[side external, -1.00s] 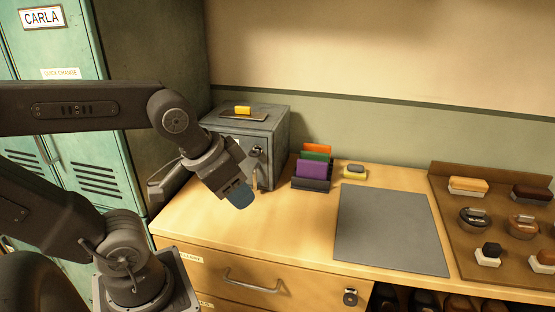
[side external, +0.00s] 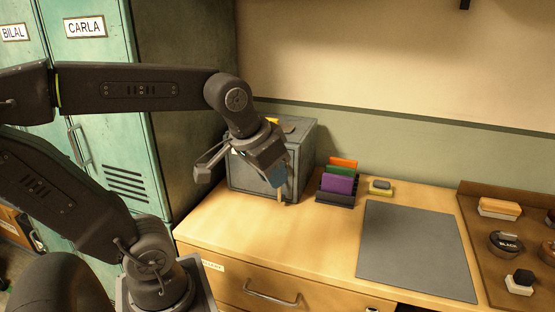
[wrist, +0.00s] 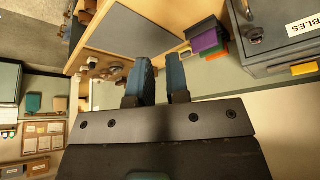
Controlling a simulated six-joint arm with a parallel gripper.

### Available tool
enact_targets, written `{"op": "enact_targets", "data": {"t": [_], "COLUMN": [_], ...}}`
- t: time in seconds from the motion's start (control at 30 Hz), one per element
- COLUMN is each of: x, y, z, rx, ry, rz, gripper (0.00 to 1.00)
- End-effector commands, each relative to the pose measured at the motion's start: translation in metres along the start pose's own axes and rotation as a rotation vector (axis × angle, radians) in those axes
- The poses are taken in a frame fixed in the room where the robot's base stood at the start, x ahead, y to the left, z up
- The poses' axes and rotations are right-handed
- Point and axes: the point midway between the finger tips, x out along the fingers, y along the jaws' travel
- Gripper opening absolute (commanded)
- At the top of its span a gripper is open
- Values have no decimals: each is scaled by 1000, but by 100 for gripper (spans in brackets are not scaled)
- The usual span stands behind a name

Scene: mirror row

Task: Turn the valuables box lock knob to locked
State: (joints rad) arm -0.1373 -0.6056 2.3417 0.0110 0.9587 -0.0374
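The valuables box is a grey metal box (side external: 240,172) on the left end of the counter, against the dark locker side. In the wrist view the box (wrist: 290,62) is at the upper right, with part of its label showing. A dark round lock knob (wrist: 254,33) is on its front there; how it is turned is hard to tell. In the side view my gripper (side external: 279,178) is in front of the box and hides the knob. In the wrist view my gripper (wrist: 163,75) has its blue fingers apart with nothing between them, left of the knob and not touching it.
A dark rack with orange, green and purple items (side external: 339,183) stands right of the box. A yellow and grey block (side external: 380,187) is beside it. A grey mat (side external: 418,247) and a brown tray (side external: 478,240) with brushes and tins lie farther right. The counter's front middle is clear.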

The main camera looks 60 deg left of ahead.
Motion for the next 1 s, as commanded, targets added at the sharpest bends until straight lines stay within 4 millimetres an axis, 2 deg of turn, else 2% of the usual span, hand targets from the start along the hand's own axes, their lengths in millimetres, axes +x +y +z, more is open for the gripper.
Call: {"op": "enact_targets", "data": {"t": [0.03,0.1,0.2,0.3,0.4,0.5,0.67,0.77,1.0], "x": [1,1,3,6,8,9,18,33,81], "y": [-18,-46,-90,-131,-162,-178,-183,-185,-193], "z": [-23,-52,-84,-106,-117,-122,-121,-117,-107], "rx": [-77,-183,-326,-444,-525,-567,-578,-577,-576], "ry": [-23,-53,-91,-123,-142,-151,-156,-159,-159], "rz": [-35,-80,-136,-180,-210,-224,-228,-227,-226], "gripper": [11,4,0,0,0,0,0,0,0]}}
